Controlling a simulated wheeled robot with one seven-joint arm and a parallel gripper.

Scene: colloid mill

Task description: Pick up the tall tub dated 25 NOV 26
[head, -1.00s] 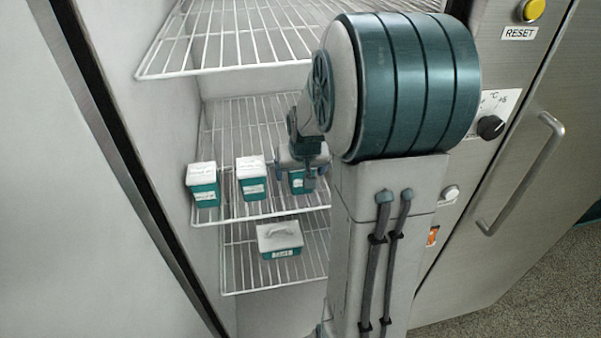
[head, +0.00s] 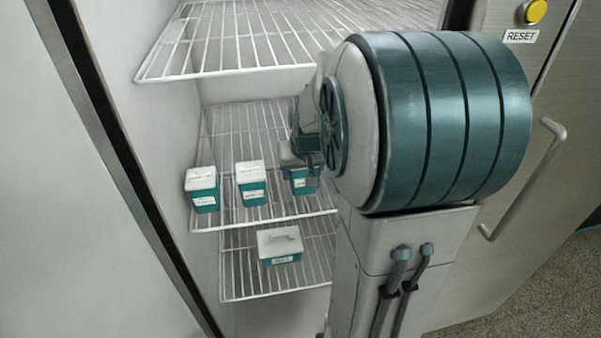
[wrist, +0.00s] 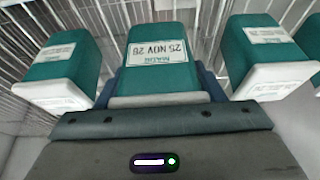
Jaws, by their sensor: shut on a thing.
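The tall teal tub dated 25 NOV 26 (wrist: 160,62) fills the middle of the wrist view, its label upside down and its pale lid edge toward me. My gripper (wrist: 158,82) is shut on it, with blue-grey fingers at both sides. In the head view the held tub (head: 301,184) shows partly below my gripper (head: 300,162), at the right end of the visible row on the middle shelf. My arm hides part of it. I cannot tell whether its base is clear of the wires.
Similar tubs stand left (wrist: 65,66) and right (wrist: 268,55) in the wrist view, close by. In the head view, two tubs (head: 202,190) (head: 251,184) stand left of mine. The upper wire shelf (head: 235,45) overhangs.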

